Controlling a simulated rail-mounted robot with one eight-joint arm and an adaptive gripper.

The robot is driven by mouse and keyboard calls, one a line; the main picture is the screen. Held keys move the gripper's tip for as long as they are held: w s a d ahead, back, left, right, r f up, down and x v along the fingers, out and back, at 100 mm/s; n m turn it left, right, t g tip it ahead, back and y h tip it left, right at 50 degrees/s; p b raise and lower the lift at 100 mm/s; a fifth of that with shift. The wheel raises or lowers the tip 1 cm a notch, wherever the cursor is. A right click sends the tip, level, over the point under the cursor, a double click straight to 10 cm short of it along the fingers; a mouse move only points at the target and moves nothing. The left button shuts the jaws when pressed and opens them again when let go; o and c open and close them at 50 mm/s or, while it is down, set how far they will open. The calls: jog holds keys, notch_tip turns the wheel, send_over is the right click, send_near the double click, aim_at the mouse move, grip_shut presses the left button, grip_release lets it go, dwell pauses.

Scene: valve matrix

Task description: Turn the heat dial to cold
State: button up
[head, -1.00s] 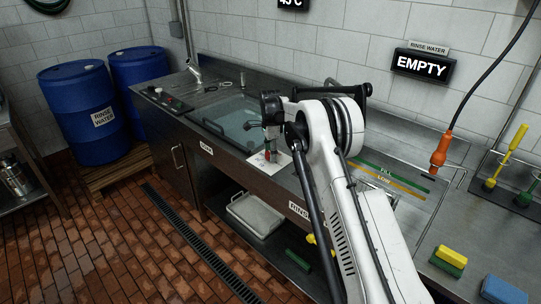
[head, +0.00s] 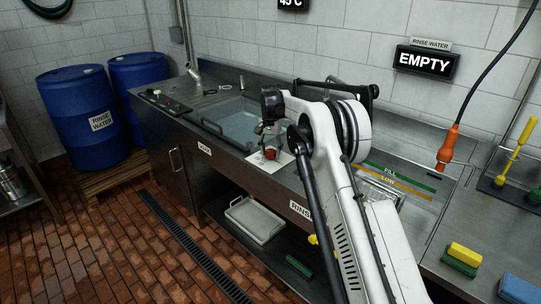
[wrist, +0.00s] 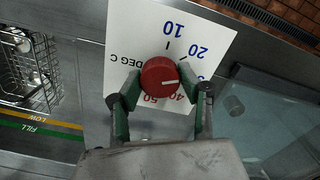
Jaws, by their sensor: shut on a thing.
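The heat dial is a round red knob (wrist: 160,77) with a white pointer line, on a white card (wrist: 205,45) marked DEG C. Blue 10 and 20 are on the upper right of the card, and red numbers such as 40 show below the knob. The pointer aims right in the wrist view, toward a partly hidden blue number. My gripper (wrist: 160,88) is shut on the knob, with green-padded fingers on either side. In the head view, my gripper (head: 270,150) is at the red knob on the counter front; the pointer is too small to read there.
A sink basin (head: 238,122) lies behind the dial. Another basin with a wire rack (wrist: 28,65) and FILL and LOW stripes (head: 395,181) is to the right in the head view. A wall display (head: 425,62) reads EMPTY. Blue drums (head: 82,112) stand at the left.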

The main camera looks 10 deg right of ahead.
aim_at(270, 151)
jog(key=n+b, duration=0.1)
jog(key=n, duration=0.4)
jog(key=shift+n+b, duration=0.3)
jog(key=n+b, duration=0.1)
jog(key=n, duration=0.4)
jog(key=shift+n, duration=0.3)
jog(key=o, duration=1.1)
jog(key=shift+o, duration=0.2)
notch_tip(270, 151, up, 12)
